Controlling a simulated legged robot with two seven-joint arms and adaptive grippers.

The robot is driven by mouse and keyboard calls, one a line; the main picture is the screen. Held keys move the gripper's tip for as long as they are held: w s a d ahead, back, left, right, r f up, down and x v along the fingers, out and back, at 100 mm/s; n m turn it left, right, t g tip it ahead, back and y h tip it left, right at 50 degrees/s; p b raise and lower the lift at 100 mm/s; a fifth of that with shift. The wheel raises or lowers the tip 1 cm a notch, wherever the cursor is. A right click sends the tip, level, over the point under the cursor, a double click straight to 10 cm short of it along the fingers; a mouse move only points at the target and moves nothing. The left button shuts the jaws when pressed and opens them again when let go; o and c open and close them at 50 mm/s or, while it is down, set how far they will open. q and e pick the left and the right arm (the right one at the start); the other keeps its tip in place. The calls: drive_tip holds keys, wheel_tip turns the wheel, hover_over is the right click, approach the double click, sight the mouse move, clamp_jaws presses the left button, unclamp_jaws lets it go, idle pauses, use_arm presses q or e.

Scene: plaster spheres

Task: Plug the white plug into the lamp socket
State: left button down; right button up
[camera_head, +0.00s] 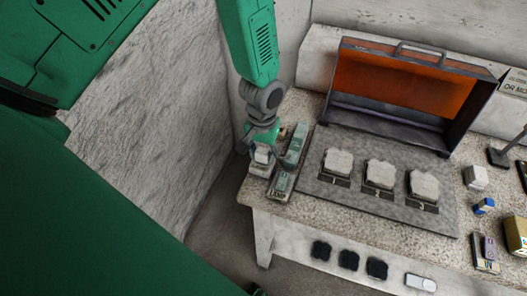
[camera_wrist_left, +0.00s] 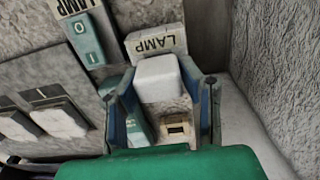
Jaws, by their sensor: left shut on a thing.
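My left gripper (camera_head: 262,150) points down at the left end of the table. It is shut on the white plug (camera_head: 262,156), which also shows between the two blue-grey fingers in the left wrist view (camera_wrist_left: 158,78). A pale plate with a LAMP label (camera_wrist_left: 156,42) lies just below the plug; it looks like the lamp socket. A small dark opening with a tan frame (camera_wrist_left: 175,128) shows between the fingers, nearer the wrist. I cannot tell whether the plug touches the socket. My right gripper is out of view.
A switch marked O and I with a LAMP label (camera_wrist_left: 88,38) stands beside the socket. Three pale blocks (camera_head: 380,174) sit on a grey panel (camera_head: 330,192), before an open orange-lined case (camera_head: 395,80). A rough wall (camera_head: 150,110) rises left of my arm.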

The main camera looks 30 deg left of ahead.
sight(263, 150)
use_arm(q)
drive_tip(key=shift+f, duration=0.4)
drive_tip(key=c, duration=1)
unclamp_jaws()
drive_tip(key=shift+r, duration=0.15)
drive_tip(key=shift+r+p, duration=1.7)
drive_tip(key=shift+r, duration=0.25)
